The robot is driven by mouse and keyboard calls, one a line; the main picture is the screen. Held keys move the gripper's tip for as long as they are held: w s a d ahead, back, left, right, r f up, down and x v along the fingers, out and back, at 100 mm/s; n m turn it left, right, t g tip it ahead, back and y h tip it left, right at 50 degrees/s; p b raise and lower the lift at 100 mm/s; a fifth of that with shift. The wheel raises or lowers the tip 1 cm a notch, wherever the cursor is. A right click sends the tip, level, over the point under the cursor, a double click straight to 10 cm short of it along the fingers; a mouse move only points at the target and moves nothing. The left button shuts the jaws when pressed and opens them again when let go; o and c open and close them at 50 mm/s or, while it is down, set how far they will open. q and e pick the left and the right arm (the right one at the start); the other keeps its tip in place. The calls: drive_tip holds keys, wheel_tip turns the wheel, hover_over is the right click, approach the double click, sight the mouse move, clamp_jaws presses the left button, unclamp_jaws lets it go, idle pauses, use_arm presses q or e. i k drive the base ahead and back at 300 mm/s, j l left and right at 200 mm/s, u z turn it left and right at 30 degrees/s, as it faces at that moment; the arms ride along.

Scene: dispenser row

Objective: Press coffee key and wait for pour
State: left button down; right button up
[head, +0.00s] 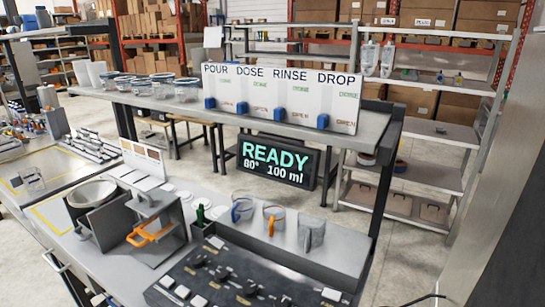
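A dark control panel (235,280) with several small keys and switches lies at the bottom centre on the grey bench. I cannot tell which of its keys is the coffee key. A black display (277,162) behind the bench reads READY, with what looks like 80° and 100 ml below. A white board (282,97) on the raised shelf is headed POUR, DOSE, RINSE and DROP. Each column has a blue slider, such as the POUR slider (210,103), low by the OPEN marks, below DONE. Neither gripper is in view.
Several mugs, including a grey one (310,232), stand on a ledge behind the panel. A grey stand with an orange handle (150,235) and a round bowl (92,194) are left. Lidded tubs (187,89) line the raised shelf. Storage racks fill the background.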

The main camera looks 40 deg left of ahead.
sight(167, 281)
drive_tip(key=k+j+u, duration=0.15)
drive_tip(key=k+j, duration=0.2)
drive_tip(key=k+j+u, duration=0.15)
drive_tip(key=k+j, duration=0.2)
drive_tip(key=j, duration=0.15)
drive_tip(key=k+j+u, duration=0.15)
drive_tip(key=k+j, duration=0.15)
drive_tip(key=j, duration=0.2)
